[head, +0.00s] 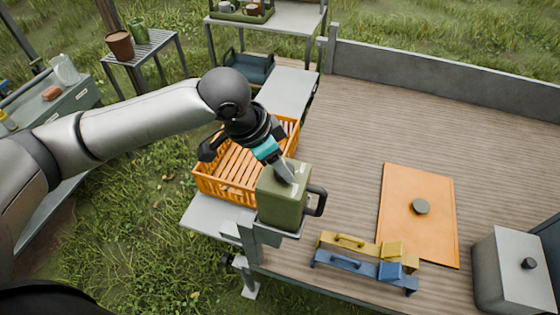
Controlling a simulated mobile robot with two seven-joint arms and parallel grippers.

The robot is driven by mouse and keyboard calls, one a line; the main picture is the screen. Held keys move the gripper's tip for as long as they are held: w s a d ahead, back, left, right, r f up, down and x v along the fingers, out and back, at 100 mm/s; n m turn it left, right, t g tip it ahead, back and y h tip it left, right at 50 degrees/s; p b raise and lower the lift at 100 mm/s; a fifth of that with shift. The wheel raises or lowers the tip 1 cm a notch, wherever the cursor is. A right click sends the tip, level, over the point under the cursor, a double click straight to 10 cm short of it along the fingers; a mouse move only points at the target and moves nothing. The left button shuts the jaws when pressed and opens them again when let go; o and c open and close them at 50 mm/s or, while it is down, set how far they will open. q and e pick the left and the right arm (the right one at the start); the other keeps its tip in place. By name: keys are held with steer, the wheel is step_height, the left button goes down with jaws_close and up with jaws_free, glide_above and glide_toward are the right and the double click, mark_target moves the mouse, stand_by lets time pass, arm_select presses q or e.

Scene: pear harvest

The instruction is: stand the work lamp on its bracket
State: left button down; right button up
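The work lamp appears to be the olive-green box (282,203) with a black side handle, upright near the middle of the head view. It is at the grey bracket (267,236) on the corner of the wooden deck. Its base seems to be over the bracket's plate, but I cannot tell whether it is fully seated. My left gripper (286,172) comes down from the upper left, with a grey finger at the lamp's top. The other finger is not clearly seen, so its grip is unclear. My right gripper is not in view.
An orange crate (214,188) stands on a grey bench directly behind and left of the lamp. An orange board (420,235) and a grey box (513,278) are farther right. The deck beyond is clear.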

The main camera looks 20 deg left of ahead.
arm_select(q)
steer(key=shift+c, duration=1.6)
jaws_free()
steer(key=v, duration=1.2)
steer(key=shift+p, duration=0.45)
steer(key=shift+r, duration=0.15)
